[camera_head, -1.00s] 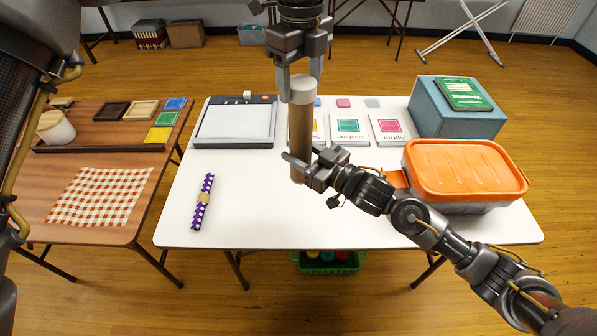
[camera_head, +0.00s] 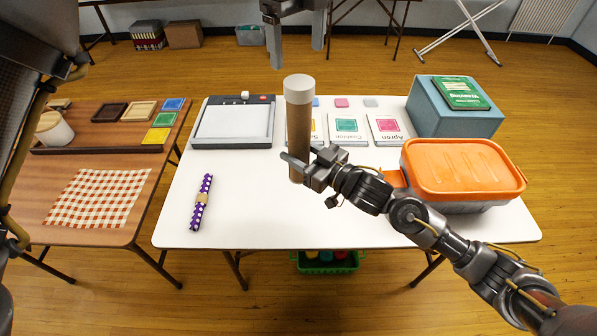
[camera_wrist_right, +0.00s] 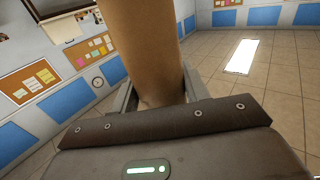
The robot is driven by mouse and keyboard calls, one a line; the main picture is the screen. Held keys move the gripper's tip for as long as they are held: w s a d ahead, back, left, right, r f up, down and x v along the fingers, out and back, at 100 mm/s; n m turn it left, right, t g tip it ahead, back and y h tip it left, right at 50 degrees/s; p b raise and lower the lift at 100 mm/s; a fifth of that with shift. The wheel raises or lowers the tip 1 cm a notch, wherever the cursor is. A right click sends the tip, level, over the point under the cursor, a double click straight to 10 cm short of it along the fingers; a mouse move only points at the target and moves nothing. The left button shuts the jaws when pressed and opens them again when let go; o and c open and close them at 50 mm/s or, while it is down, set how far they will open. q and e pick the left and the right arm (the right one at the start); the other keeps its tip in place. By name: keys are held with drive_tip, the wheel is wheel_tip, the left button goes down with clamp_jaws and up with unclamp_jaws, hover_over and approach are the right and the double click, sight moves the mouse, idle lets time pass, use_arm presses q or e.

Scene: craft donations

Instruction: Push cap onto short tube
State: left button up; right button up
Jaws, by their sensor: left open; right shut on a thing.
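The short tube (camera_head: 298,132) is brown cardboard and stands upright above the white table. Its white cap (camera_head: 299,88) sits on its top end; I cannot tell how deep it is seated. My right gripper (camera_head: 303,167) is shut on the tube near its lower end. The tube also fills the middle of the right wrist view (camera_wrist_right: 150,45), between the fingers. My left gripper (camera_head: 297,45) is open and empty above the cap, its fingers apart from it. The upper part of that gripper is cut off by the picture's top edge.
A paper trimmer (camera_head: 234,122), pattern cards (camera_head: 347,127), an orange-lidded box (camera_head: 463,168) and a blue box (camera_head: 455,108) stand on the white table (camera_head: 250,215). A purple dotted roll (camera_head: 202,203) lies at the front left. The table's front middle is clear.

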use_arm(q)
drive_tip(key=shift+r, duration=0.2)
use_arm(e)
drive_tip(key=o, duration=1.4)
drive_tip(key=shift+o, duration=0.2)
use_arm(q)
wheel_tip(320, 180, down, 2)
drive_tip(key=shift+f+b, duration=0.1)
drive_tip(key=shift+b, duration=1)
use_arm(e)
drive_tip(key=v, duration=1)
drive_tip(key=shift+s+d, duration=0.2)
drive_tip(key=shift+d, duration=0.1)
